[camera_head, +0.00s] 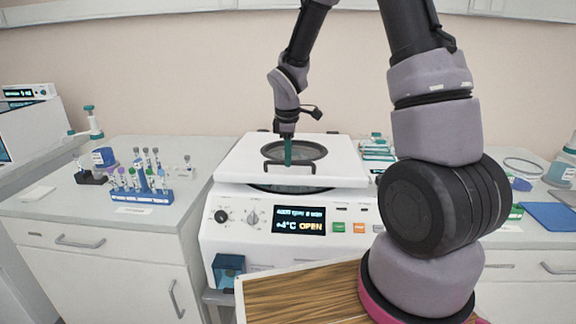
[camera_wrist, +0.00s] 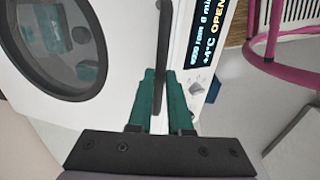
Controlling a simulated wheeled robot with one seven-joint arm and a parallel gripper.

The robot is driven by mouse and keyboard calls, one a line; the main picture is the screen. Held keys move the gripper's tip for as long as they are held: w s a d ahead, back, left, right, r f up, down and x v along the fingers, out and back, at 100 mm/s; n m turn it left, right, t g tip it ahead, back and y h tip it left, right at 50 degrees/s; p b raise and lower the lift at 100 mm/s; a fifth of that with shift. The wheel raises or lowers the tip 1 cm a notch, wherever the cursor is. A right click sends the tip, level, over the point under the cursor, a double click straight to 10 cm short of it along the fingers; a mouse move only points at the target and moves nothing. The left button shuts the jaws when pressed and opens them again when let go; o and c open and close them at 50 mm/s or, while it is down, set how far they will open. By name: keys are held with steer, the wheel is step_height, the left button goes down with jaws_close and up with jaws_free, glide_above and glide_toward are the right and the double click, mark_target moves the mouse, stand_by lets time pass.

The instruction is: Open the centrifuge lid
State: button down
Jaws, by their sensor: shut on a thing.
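The white centrifuge (camera_head: 250,232) stands in the middle of the head view, and its display reads OPEN. Its white lid (camera_head: 232,170) has a round window and a black bar handle (camera_head: 266,167) along the front edge. A dark gap shows under the lid's front edge, so it sits slightly raised. My gripper (camera_head: 288,163) points down at the handle. In the wrist view its green fingers (camera_wrist: 160,98) are closed on the black handle (camera_wrist: 162,50), one on each side. The lid window (camera_wrist: 58,38) shows at the left there.
A blue rack (camera_head: 142,196) with several tubes stands on the left counter. Small boxes and a blue mat (camera_head: 552,216) lie on the right counter. A wooden board (camera_head: 300,296) is at the front. The space above the lid is clear apart from my arm.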

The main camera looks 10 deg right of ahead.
steer(key=w+d+r, duration=0.1)
steer(key=w+r, duration=0.3)
steer(key=r, duration=0.4)
steer(key=w+d+r+g, duration=0.1)
steer(key=w+r, duration=0.3)
steer(key=r, duration=0.4)
steer(key=w+d+r+g, duration=0.1)
steer(key=w+r, duration=0.3)
steer(key=r, duration=0.4)
steer(key=shift+w+d+y, duration=0.3)
steer(key=shift+w+d, duration=0.1)
steer(key=shift+d, duration=0.4)
steer(key=shift+r, duration=0.1)
steer(key=c, duration=0.8)
jaws_free()
steer(key=shift+w, duration=0.2)
steer(key=shift+c, duration=0.2)
step_height(320, 180, up, 11)
steer(key=shift+w, duration=0.2)
